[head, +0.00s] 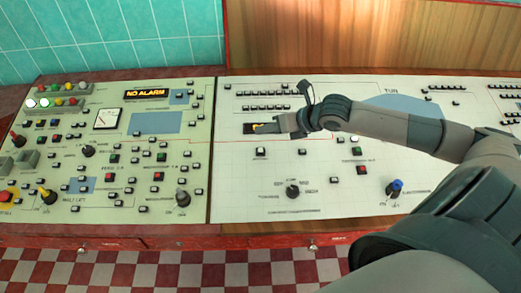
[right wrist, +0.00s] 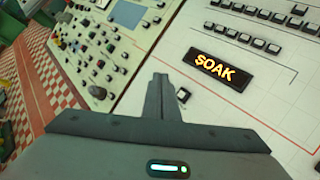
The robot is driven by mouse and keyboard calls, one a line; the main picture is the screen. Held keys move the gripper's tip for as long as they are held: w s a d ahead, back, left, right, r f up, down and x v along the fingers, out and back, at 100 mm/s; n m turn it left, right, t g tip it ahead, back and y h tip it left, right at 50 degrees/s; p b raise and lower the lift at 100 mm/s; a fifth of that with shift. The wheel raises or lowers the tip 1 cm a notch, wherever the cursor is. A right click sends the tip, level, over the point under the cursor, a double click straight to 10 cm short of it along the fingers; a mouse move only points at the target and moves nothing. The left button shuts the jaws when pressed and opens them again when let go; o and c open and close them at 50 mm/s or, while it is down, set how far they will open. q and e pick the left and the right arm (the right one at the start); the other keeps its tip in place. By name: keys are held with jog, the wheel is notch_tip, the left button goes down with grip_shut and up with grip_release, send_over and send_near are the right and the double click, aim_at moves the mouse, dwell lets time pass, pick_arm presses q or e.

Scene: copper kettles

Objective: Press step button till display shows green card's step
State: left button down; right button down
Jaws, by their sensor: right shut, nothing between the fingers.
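The display (right wrist: 222,68) on the pale panel reads "SOAK" in orange letters in the right wrist view. In the head view the display (head: 252,128) is partly hidden by my right gripper. My right gripper (head: 285,124) is shut and empty, over the display's right end in that view. In the right wrist view its fingers (right wrist: 161,84) point up the picture, left of a small square button (right wrist: 183,95). A button (head: 261,152) sits just below the display in the head view; I cannot read its label. I see no green card. My left gripper is not in view.
The left panel carries a "NO ALARM" display (head: 147,93), a dial gauge (head: 106,118) and many buttons. Rows of buttons lie above the display. A black rotary knob (head: 293,191) and a blue knob (head: 395,187) stand lower on the right panel.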

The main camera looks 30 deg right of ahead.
jog(key=shift+f, duration=0.15)
jog(key=b, duration=0.4)
send_over(260, 151)
jog(key=s, duration=0.2)
jog(key=f, duration=0.6)
jog(key=shift+d+f, duration=0.2)
jog(key=shift+f, duration=0.2)
jog(key=shift+w+d+f+b, duration=0.1)
jog(key=shift+w+f+b, duration=0.1)
jog(key=shift+f+b, duration=0.6)
dwell(0.4)
jog(key=shift+f+b, duration=0.35)
jog(key=shift+b, duration=0.2)
jog(key=shift+w+d+f+b, duration=0.1)
jog(key=shift+f+b, duration=0.25)
dwell(0.6)
jog(key=shift+r, duration=0.15)
dwell(0.3)
jog(key=shift+r+p, duration=0.4)
jog(key=shift+r, duration=0.25)
